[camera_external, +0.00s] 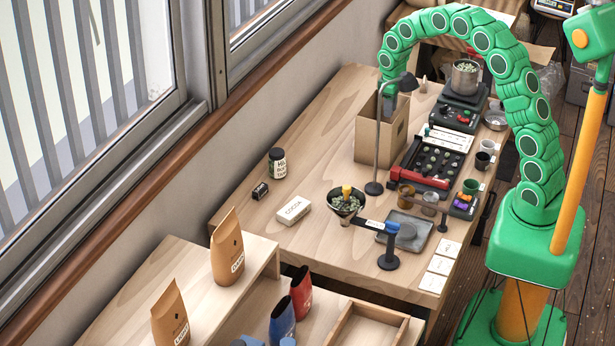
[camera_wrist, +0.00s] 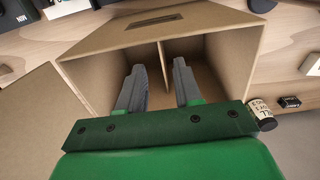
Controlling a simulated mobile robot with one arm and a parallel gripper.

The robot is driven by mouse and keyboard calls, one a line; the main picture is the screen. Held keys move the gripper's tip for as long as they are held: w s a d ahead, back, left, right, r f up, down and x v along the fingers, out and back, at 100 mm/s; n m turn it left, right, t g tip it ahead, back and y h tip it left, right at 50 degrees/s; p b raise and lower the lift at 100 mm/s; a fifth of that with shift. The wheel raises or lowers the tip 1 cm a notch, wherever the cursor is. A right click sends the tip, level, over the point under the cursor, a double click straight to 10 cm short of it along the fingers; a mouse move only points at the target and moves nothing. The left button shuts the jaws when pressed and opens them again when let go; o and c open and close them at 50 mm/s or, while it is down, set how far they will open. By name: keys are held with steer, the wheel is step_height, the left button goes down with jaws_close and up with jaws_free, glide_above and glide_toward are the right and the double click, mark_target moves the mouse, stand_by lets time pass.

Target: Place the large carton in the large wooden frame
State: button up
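The large carton (camera_external: 368,138) is an open-topped brown cardboard box standing upright on the wooden table. In the wrist view the carton (camera_wrist: 110,38) shows a slot in its far wall and a divider (camera_wrist: 165,58) inside. My gripper (camera_wrist: 161,72) is open over the carton's opening, one finger on each side of the divider with gaps between. In the external view my arm bends down to the carton; its fingers are mostly hidden there. The large wooden frame is probably the shallow open wooden tray (camera_external: 402,331) at the bottom edge, partly cut off.
A black lamp (camera_external: 378,150) stands right in front of the carton. Beside it are a red-and-black tray (camera_external: 420,182), cups and a scale with a pot (camera_external: 466,76). A cocoa box (camera_external: 293,210), dark jar (camera_external: 277,163) and funnel stand (camera_external: 388,248) stand nearer. Bare table lies left of the carton.

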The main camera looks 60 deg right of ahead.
stand_by(0.4)
steer(key=shift+w+f, duration=0.4)
steer(key=shift+f, duration=1)
steer(key=shift+w+f, duration=0.35)
steer(key=shift+f, duration=1.05)
steer(key=shift+w+f, duration=0.4)
steer(key=shift+f, duration=1)
jaws_close()
